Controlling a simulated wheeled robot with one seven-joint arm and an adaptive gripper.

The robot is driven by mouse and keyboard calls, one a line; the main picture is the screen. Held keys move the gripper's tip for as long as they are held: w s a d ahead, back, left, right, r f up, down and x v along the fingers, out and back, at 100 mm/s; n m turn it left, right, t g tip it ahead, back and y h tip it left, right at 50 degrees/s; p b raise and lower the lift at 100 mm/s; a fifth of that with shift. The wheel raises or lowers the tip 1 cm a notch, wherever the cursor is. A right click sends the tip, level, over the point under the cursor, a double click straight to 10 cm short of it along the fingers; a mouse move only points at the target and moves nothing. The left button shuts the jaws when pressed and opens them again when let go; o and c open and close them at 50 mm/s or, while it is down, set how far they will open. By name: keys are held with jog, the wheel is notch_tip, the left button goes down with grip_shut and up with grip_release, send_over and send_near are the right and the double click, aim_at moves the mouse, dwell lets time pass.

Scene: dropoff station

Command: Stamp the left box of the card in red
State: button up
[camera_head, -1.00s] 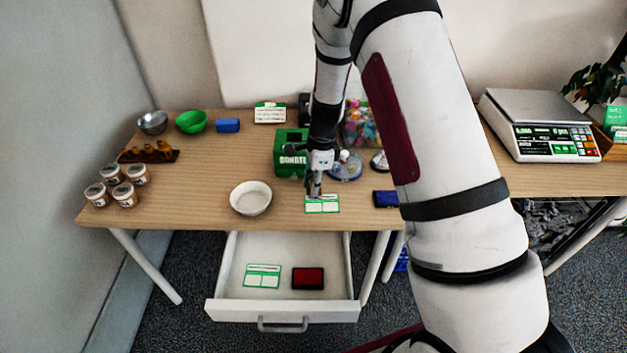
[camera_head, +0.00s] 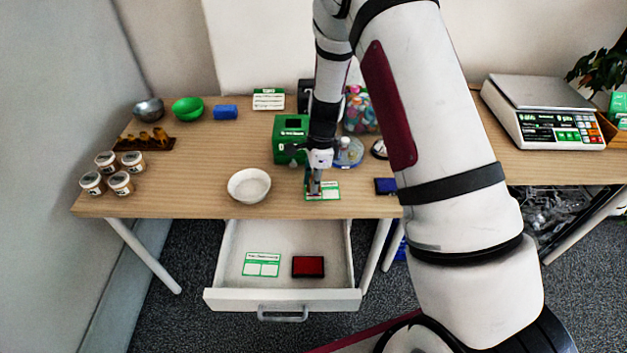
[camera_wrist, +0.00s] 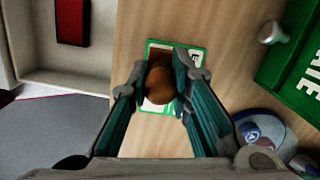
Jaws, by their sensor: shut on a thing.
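My gripper (camera_head: 315,186) is shut on a stamp with a round brown wooden handle (camera_wrist: 161,84). The handle sits between the fingertips in the wrist view. The card (camera_head: 331,191) is white with green borders and lies on the table near its front edge. In the head view, the stamp and fingers are over the card's left part and hide it. The card also shows under the gripper in the wrist view (camera_wrist: 152,106). The stamp's underside is hidden, so I cannot tell whether it touches the card. A red ink pad (camera_head: 308,267) lies in the open drawer.
The open drawer (camera_head: 283,297) also holds a second green-bordered card (camera_head: 261,264). A white bowl (camera_head: 249,186) stands left of the card, a green donation box (camera_head: 290,140) behind it, and a dark blue pad (camera_head: 386,186) to its right.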

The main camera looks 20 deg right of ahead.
jog(key=shift+f+b, duration=0.3)
jog(key=shift+f, duration=0.25)
dwell(1.0)
jog(key=shift+r+p, duration=1.55)
jog(key=shift+r, duration=2)
jog(key=shift+d, duration=0.1)
